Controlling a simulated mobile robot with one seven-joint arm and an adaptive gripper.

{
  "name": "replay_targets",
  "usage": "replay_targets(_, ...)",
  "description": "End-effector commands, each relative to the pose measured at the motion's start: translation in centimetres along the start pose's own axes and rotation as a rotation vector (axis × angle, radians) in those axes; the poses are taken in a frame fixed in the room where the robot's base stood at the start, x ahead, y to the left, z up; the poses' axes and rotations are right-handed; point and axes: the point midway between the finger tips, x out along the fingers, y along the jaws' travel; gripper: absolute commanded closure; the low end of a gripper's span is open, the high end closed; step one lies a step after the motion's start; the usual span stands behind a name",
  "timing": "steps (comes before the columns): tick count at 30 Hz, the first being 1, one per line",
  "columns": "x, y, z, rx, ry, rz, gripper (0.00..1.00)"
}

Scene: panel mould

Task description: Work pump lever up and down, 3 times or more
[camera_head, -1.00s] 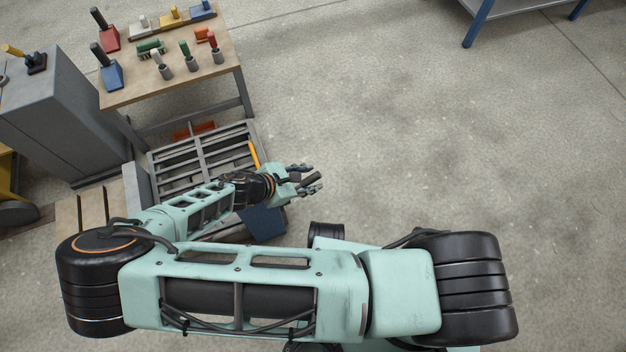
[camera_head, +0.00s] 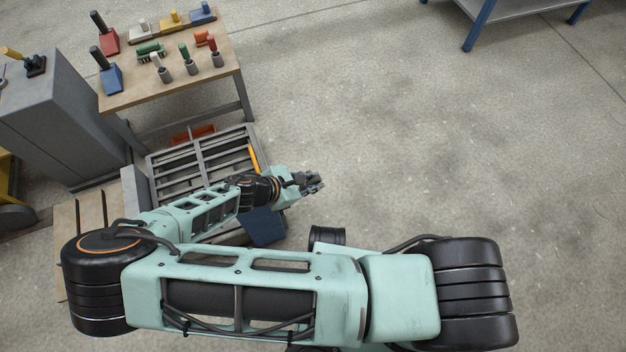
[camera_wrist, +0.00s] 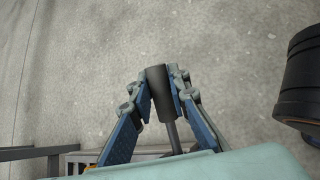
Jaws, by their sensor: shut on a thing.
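My gripper (camera_head: 312,183) is at the right end of the low grey slatted frame. In the wrist view my gripper (camera_wrist: 161,88) has its two fingers closed on both sides of the pump lever's dark cylindrical grip (camera_wrist: 157,79). A thin rod (camera_wrist: 174,138) runs down from the grip toward the bottom of the wrist view. In the head view the grip is mostly hidden between the fingers. The lever's base cannot be made out, and my arm covers part of that area.
The grey slatted frame (camera_head: 203,160) lies left of my gripper, with an orange bar (camera_head: 253,158) at its right side. A dark blue panel (camera_head: 264,228) is below it. A workbench (camera_head: 190,84) with several coloured tools and a grey cabinet (camera_head: 62,115) stand upper left. The floor to the right is clear.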

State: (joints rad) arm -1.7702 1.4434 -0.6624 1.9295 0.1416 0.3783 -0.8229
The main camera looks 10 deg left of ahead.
Motion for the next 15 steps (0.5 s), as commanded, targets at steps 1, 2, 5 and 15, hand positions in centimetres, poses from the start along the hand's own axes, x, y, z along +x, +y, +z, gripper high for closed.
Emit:
replay_targets(1,-0.02,0.01,-0.03,0.000,0.001,0.000,1.00)
replay_targets(2,-0.02,0.01,-0.03,0.000,0.001,0.000,1.00)
replay_targets(5,-0.02,0.01,-0.02,0.000,0.002,0.000,1.00)
replay_targets(15,0.51,-0.12,-0.20,0.022,0.088,-0.008,1.00)
